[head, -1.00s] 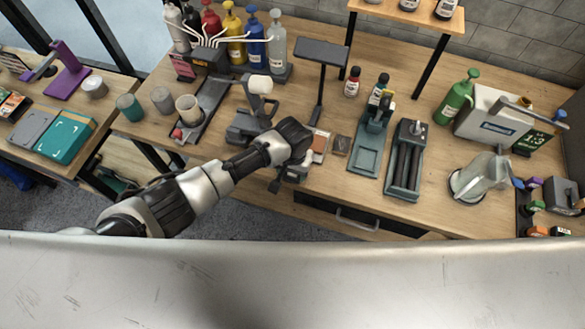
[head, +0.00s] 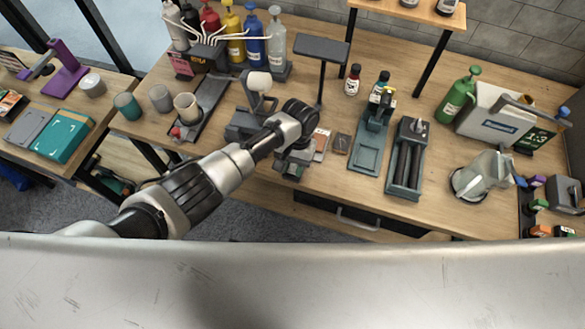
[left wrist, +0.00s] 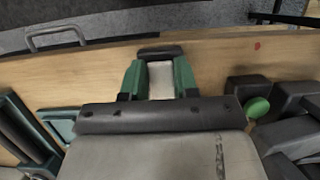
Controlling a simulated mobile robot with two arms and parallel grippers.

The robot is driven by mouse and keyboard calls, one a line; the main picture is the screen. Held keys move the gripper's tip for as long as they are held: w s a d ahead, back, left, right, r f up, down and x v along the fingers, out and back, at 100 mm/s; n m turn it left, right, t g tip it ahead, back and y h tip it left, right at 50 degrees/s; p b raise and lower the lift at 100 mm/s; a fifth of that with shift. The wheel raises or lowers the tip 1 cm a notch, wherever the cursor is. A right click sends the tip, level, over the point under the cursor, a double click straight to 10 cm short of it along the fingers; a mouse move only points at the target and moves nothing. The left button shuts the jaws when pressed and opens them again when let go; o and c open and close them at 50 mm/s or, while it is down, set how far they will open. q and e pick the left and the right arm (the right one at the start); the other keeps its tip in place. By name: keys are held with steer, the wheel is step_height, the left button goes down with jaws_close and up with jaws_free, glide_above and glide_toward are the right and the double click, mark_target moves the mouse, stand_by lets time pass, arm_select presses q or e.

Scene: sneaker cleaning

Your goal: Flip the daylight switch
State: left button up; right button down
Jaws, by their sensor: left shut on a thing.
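My left gripper (head: 291,170) is low over the front part of the wooden bench. In the left wrist view its two green-sided fingers (left wrist: 160,78) are shut on a pale block, with a dark bar at its far end. I cannot tell what this block is. A flat dark panel (head: 322,49) on a thin post stands behind the gripper; it looks like a lamp. The foot of the post is partly hidden by my arm. I cannot make out a labelled daylight switch in either view. My right gripper is not in view.
A green press-like tool (head: 366,152) and a roller device (head: 407,160) stand right of the gripper. A grey device (head: 245,124) stands left of it. A drawer handle (head: 357,220) shows below the bench edge (left wrist: 230,45). Bottles (head: 254,45) stand at the back left.

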arm_select(q)
steer(key=shift+w+f+g+b, duration=0.1)
steer(key=shift+w+g+b, duration=0.1)
steer(key=shift+g+b, duration=0.45)
steer(key=shift+g+y, duration=0.25)
steer(key=shift+y, duration=0.05)
steer(key=shift+r, duration=0.2)
steer(key=o, duration=0.9)
steer(key=shift+d, duration=0.1)
steer(key=b+v, duration=0.2)
steer(key=v, duration=0.8)
steer(key=shift+w+r, duration=0.1)
steer(key=shift+r, duration=0.3)
steer(key=shift+f, duration=0.1)
